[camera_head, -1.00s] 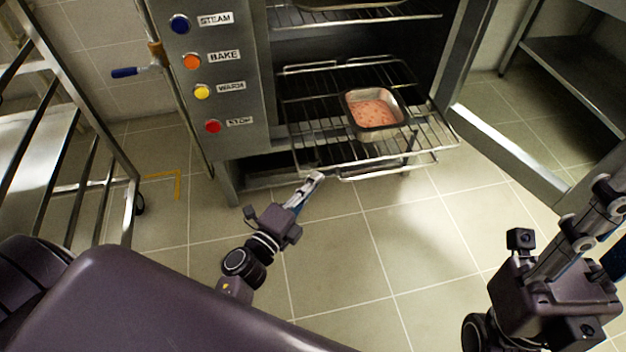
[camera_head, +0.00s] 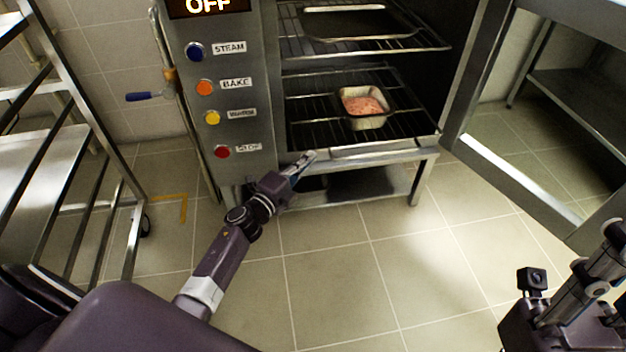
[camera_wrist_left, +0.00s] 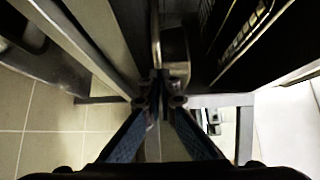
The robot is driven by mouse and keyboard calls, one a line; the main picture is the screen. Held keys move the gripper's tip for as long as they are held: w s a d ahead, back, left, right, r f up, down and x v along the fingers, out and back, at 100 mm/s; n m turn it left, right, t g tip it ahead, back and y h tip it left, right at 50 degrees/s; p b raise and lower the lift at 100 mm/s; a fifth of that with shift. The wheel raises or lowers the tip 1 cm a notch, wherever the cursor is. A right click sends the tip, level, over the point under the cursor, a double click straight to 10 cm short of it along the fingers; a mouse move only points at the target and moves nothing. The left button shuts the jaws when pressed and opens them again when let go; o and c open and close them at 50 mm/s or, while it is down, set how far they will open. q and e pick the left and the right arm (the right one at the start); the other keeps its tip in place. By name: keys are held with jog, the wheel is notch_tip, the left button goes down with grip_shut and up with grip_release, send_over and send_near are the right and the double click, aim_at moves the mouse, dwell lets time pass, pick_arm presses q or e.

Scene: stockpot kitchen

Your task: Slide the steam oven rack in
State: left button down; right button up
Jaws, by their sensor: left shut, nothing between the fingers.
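The steam oven (camera_head: 235,105) stands open, with its door swung out to the right. The lower rack (camera_head: 315,110) lies inside the oven cavity, its front edge close to the oven's front sill. A metal pan with pinkish food (camera_head: 364,106) sits on it, toward the right. My left gripper (camera_head: 308,158) is shut and empty at the left part of the oven's front sill, by the rack's front edge. In the left wrist view its fingertips (camera_wrist_left: 160,90) meet beside dark metal; contact is unclear. My right gripper's fingers are outside the frame; part of that arm shows at lower right.
An upper rack with a tray (camera_head: 358,22) is in the oven above. The open door (camera_head: 510,165) stands at the right. A metal trolley (camera_head: 85,150) stands at the left. The tiled floor (camera_head: 350,270) in front of the oven is clear.

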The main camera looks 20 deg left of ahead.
aim_at(300, 154)
pick_arm(q)
jog(key=w+a, duration=0.1)
jog(key=w+a+b, duration=0.1)
jog(key=w, duration=0.1)
jog(key=shift+w+a+f, duration=0.1)
jog(key=shift+w+a, duration=0.15)
jog(key=shift+w, duration=0.05)
jog(key=shift+w+a, duration=0.1)
jog(key=shift+w, duration=0.1)
jog(key=shift+s, duration=0.1)
